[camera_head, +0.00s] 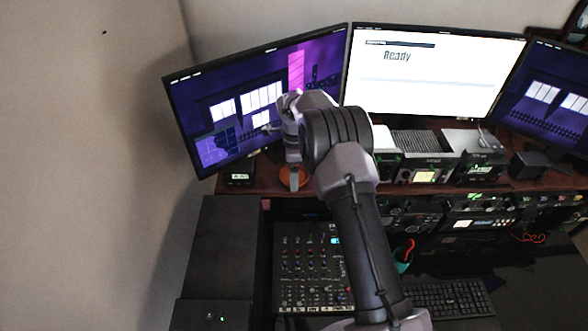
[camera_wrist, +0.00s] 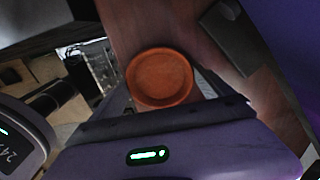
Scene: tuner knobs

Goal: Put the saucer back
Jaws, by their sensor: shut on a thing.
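The saucer (camera_wrist: 160,77) is a round, shallow, orange-brown dish. In the wrist view it lies just beyond my gripper (camera_wrist: 163,106), with its near rim at the jaws. In the head view the saucer (camera_head: 303,181) shows at the shelf's left part, below the left monitor, partly covered by my gripper (camera_head: 293,184). My gripper points down there and is shut on the saucer's rim. The exact grip is hidden. I cannot tell whether the saucer touches the shelf or is slightly above it.
The brown shelf (camera_head: 400,189) carries a small display box (camera_head: 240,174) left of the saucer and several radio units to the right. The left monitor (camera_head: 225,115) stands close behind my gripper. A mixer (camera_head: 308,270) and keyboard (camera_head: 450,300) lie below.

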